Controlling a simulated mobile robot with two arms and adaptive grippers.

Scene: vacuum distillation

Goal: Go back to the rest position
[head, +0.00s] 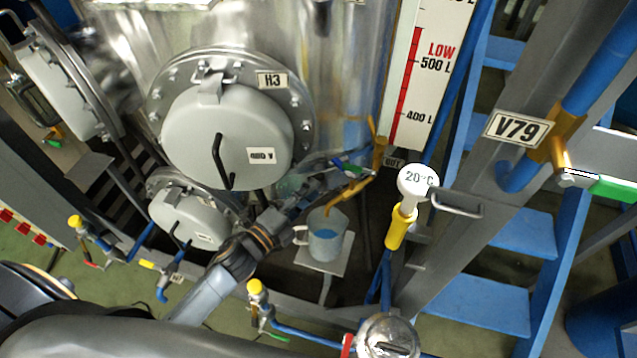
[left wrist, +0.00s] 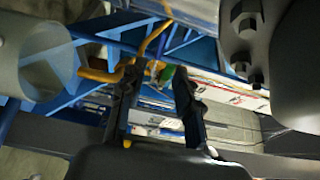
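My left arm reaches up from the bottom left in the head view. My right gripper is not in view.
The steel tank with round hatch H3 (head: 226,137) stands behind the arm. A 20°C gauge (head: 417,181), a grey post with label V79 (head: 518,128) and blue stairs (head: 475,303) are to the right. Yellow-capped valves (head: 256,288) and pipes stand low in front.

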